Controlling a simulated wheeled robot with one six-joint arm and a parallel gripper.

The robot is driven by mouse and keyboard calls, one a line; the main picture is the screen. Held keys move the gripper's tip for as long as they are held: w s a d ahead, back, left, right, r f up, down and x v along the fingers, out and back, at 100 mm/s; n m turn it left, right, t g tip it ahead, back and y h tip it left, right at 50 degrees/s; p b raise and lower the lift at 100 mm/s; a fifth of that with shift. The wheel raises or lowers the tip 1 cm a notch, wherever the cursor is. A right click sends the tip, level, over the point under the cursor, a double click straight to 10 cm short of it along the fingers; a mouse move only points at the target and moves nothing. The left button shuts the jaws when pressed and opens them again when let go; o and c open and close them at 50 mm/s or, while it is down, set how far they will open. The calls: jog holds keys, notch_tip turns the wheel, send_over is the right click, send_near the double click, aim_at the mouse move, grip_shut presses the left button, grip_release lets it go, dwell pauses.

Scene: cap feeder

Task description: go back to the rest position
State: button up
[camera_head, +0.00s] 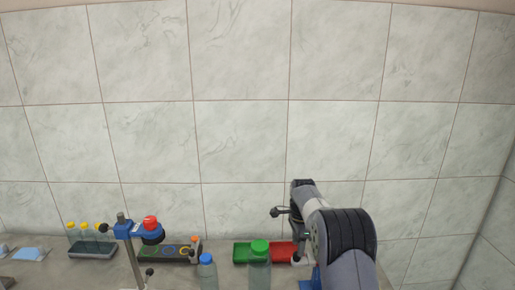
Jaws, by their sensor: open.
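My arm, dark grey with a lighter link, rises from the lower right and bends over the right part of the bench. Its upper end is in front of the tiled wall, above the red tray. I cannot make out my gripper's fingers; they are hidden behind the arm or too small to tell. No object shows as held.
On the bench, bottles with yellow caps (88,233) stand in a dark rack at left. A blue stand (124,230) has a red-topped part (150,223). A blue-capped bottle (207,271) and green-capped bottle (259,266) stand in front of green (240,254) and red (284,250) trays.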

notch_tip(320, 180, down, 4)
jog(key=b, duration=0.2)
jog(key=shift+f+b, duration=0.25)
jog(key=shift+b, duration=0.1)
jog(key=shift+r+p, duration=0.45)
jog(key=shift+r, duration=0.35)
jog(key=shift+f, duration=0.1)
